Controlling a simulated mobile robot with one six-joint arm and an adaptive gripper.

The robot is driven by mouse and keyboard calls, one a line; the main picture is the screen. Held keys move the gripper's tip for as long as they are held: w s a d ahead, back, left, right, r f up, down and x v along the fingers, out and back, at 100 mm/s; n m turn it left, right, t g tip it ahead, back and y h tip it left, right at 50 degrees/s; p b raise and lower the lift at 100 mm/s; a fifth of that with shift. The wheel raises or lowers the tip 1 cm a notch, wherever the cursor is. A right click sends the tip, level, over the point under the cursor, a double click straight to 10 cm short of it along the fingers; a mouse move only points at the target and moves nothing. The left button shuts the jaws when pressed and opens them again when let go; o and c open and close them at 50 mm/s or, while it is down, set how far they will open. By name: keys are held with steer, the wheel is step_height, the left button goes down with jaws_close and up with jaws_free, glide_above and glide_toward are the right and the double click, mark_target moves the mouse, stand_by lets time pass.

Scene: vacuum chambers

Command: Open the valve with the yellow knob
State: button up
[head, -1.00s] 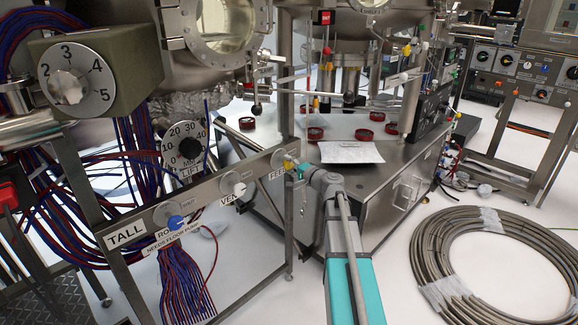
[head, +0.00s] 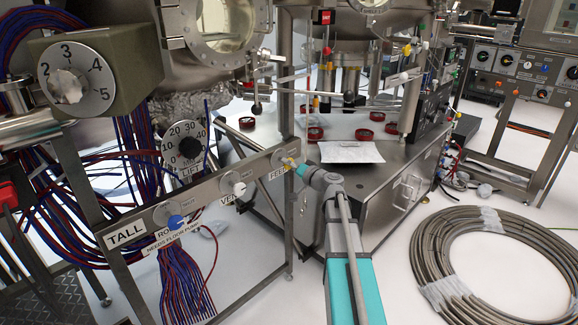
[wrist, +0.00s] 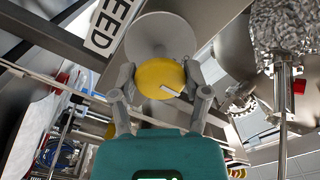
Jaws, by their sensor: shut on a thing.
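The yellow knob (head: 289,162) is on the FEED valve at the right end of the metal panel in the head view. It appears large in the wrist view (wrist: 158,74), in front of a round grey disc (wrist: 160,38), with a short white pointer mark on its face. My gripper (wrist: 161,76) is shut on the yellow knob, one finger on each side. In the head view my gripper (head: 296,166) reaches the knob from the right and partly hides it. The FEED label (head: 277,173) is beside the valve.
The same panel carries a white knob (head: 239,188) by the VENT label and a blue knob (head: 176,222) further left. A metal post (head: 285,110) rises just behind the FEED valve. A coiled hose (head: 440,265) lies on the floor at right.

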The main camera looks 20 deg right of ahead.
steer(key=o, duration=1.2)
steer(key=shift+c, duration=0.2)
steer(key=shift+s, duration=0.1)
steer(key=v, duration=1.1)
steer(key=shift+s+d, duration=0.15)
steer(key=shift+s, duration=0.25)
